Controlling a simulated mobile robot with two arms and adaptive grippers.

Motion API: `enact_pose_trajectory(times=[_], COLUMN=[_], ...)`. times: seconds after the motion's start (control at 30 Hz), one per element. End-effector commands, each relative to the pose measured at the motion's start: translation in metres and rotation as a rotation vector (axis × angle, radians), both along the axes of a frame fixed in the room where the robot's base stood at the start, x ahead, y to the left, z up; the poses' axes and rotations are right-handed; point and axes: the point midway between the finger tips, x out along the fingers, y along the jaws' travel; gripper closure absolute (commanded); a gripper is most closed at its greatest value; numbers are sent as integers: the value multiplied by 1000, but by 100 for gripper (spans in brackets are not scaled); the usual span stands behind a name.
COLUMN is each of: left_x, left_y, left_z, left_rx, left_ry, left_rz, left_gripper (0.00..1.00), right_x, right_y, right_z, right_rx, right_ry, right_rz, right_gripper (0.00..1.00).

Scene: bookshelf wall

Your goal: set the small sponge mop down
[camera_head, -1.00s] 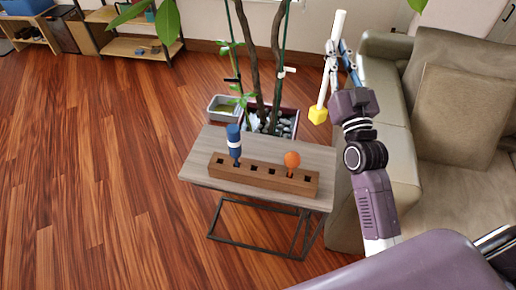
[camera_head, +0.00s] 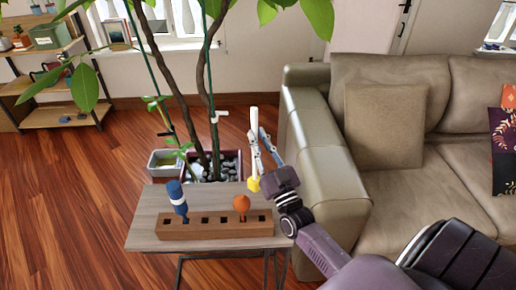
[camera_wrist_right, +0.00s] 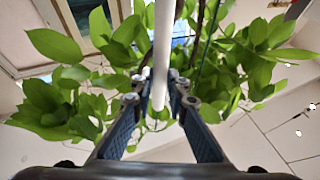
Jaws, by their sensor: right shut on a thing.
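The small sponge mop has a white handle (camera_head: 254,122) and a yellow sponge head (camera_head: 254,184) at its lower end. My right gripper (camera_head: 257,148) is shut on the white handle, which stands nearly upright with the sponge head down. In the right wrist view the handle (camera_wrist_right: 162,50) runs up between the two fingers (camera_wrist_right: 158,95). The sponge head shows in front of the far right part of the small table (camera_head: 150,205); I cannot tell whether it touches the tabletop. My left gripper is not in view.
A brown wooden block with square holes (camera_head: 208,231) lies on the table, holding a blue tool (camera_head: 177,198) and an orange-headed tool (camera_head: 241,203). Several holes are empty. A potted plant (camera_head: 228,165) stands behind the table. A beige sofa (camera_head: 310,140) is to the right.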

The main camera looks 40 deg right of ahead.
Motion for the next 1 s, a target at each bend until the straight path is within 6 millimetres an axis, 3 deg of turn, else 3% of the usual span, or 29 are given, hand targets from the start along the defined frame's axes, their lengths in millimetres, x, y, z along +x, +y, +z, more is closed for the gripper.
enact_pose_trajectory(times=[0.2, 0.63, 0.67, 0.8, 1.0], left_x=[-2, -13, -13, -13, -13], left_y=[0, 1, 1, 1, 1], left_z=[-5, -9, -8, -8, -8], left_rx=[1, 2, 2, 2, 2], left_ry=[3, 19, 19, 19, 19], left_rz=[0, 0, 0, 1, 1], left_gripper=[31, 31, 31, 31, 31], right_x=[1, 0, 0, 0, 0], right_y=[0, 0, 0, 0, 0], right_z=[-30, -38, -37, -37, -37], right_rx=[-1, 0, 0, 0, 0], right_ry=[2, 1, 2, 2, 2], right_rz=[0, 1, 1, 1, 1], right_gripper=[100, 100, 84, 68, 68])
